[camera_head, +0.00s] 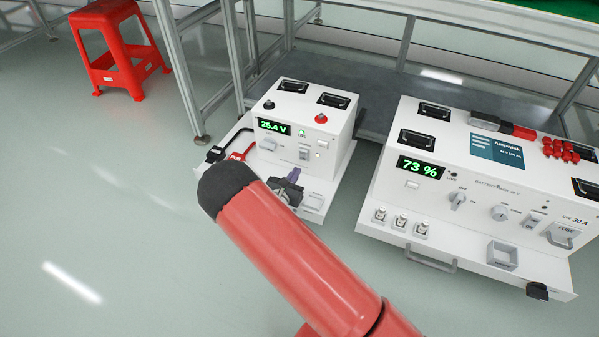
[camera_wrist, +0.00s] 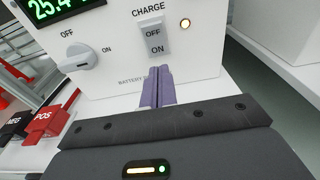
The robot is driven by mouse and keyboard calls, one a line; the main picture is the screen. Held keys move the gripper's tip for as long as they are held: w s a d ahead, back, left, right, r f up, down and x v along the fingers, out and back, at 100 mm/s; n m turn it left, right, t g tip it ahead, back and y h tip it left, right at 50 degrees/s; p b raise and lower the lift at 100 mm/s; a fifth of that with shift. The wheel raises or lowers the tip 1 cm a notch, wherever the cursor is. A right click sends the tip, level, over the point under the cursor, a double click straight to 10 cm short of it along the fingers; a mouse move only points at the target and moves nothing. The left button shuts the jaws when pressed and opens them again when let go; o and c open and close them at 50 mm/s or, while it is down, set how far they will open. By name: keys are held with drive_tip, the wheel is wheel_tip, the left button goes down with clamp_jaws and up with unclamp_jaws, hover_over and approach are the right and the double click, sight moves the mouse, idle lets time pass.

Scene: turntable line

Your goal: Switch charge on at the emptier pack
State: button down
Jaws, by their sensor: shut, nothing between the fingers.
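The smaller white battery pack (camera_head: 290,160) at the left shows 25.4 V in green. The larger white pack (camera_head: 470,185) at the right shows 73 %. The smaller pack's CHARGE rocker (camera_wrist: 154,39) has OFF on its upper half and ON on its lower half; I cannot tell for sure which half is pressed. A lit amber lamp (camera_wrist: 185,23) sits right of it. My gripper (camera_wrist: 156,72) has its purple fingers shut together and empty, in front of the panel just below the rocker. In the head view my gripper (camera_head: 293,174) hides part of the smaller pack's lower front.
A rotary OFF/ON knob (camera_wrist: 80,59) is left of the rocker. Black NEG and red POS connectors (camera_wrist: 46,123) lie at the left. A metal frame leg (camera_head: 180,75) stands beside the smaller pack. A red stool (camera_head: 113,45) is at the back left; the left floor is clear.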

drive_tip(key=v, duration=0.3)
drive_tip(key=f+v, duration=0.1)
drive_tip(key=v, duration=0.2)
drive_tip(key=f+p+v, duration=0.1)
drive_tip(key=v, duration=0.3)
drive_tip(key=shift+f, duration=0.2)
drive_tip(key=shift+r, duration=0.1)
